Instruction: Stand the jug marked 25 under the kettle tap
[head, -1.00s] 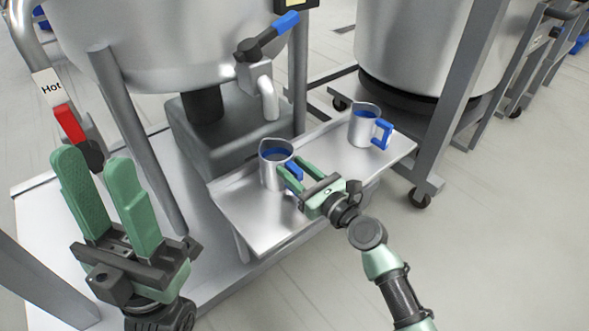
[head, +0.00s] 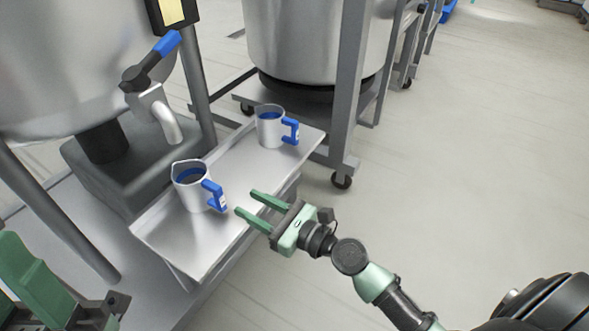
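Two metal jugs with blue handles stand upright on a steel shelf (head: 157,240). The nearer jug (head: 186,192) holds dark liquid and stands to the right of and in front of the kettle tap (head: 160,113), not under its spout. The farther jug (head: 268,128) stands at the shelf's back right. Both handles carry small labels, too small to read, so I cannot tell which is marked 25. My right gripper (head: 251,208) is open and empty, just right of the nearer jug's handle, apart from it. My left gripper (head: 28,290) is partly cut off at the lower left.
The kettle (head: 70,60) fills the upper left, with a black and blue tap lever (head: 150,62). A second vessel (head: 300,40) stands behind on a wheeled frame with grey posts. The floor at the right is clear.

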